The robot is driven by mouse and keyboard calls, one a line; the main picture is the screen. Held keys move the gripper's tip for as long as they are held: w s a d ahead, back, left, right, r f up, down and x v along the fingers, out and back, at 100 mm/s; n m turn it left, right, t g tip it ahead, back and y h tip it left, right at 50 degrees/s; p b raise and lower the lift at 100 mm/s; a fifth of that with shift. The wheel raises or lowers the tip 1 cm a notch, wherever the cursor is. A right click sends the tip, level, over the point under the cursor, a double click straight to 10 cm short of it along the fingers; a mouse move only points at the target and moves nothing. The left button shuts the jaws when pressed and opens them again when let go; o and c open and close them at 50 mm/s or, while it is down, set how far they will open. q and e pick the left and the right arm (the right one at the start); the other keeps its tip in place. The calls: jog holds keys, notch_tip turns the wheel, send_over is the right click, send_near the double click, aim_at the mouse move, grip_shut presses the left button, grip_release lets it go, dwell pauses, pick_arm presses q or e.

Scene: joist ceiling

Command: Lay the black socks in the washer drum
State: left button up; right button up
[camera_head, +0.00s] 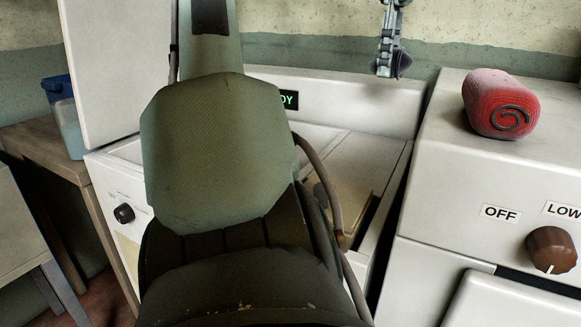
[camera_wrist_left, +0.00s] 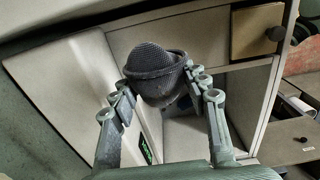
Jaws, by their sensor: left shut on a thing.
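The black socks (camera_wrist_left: 155,72), a dark ribbed bundle, sit between the fingers of my left gripper (camera_wrist_left: 165,97) in the left wrist view. In the head view, that gripper (camera_head: 389,55) shows small at the top, above the back of the white washer (camera_head: 385,95). A small dark part of the socks (camera_head: 404,64) shows at its tip. My left arm covers the middle of the washer top, so I cannot make out the drum opening in the head view. My right gripper is not in view.
A blue-lidded container (camera_head: 66,115) stands on a wooden table (camera_head: 45,143) at the left. A tall white panel (camera_head: 112,60) rises behind the washer's left side.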

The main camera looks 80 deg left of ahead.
pick_arm(q)
jog(key=s+a+f+b, duration=0.1)
jog(key=s+a+f, duration=0.5)
jog(key=s+f, duration=0.55)
jog(key=s+d+f+b, duration=0.1)
jog(key=s+f+b, duration=0.1)
jog(key=s+f, duration=1.3)
jog(key=f, duration=0.4)
jog(key=w+f, duration=0.1)
jog(key=f, duration=0.4)
jog(key=f+b, duration=0.1)
jog(key=f, duration=0.4)
jog(key=shift+w+d+f, duration=0.1)
jog(key=shift+w+d, duration=0.15)
notch_tip(320, 180, down, 5)
jog(key=shift+f+b, duration=0.15)
jog(key=shift+b, duration=0.2)
jog(key=shift+f, duration=0.2)
jog(key=o, duration=1.1)
jog(key=shift+r, duration=0.1)
jog(key=shift+o, duration=0.2)
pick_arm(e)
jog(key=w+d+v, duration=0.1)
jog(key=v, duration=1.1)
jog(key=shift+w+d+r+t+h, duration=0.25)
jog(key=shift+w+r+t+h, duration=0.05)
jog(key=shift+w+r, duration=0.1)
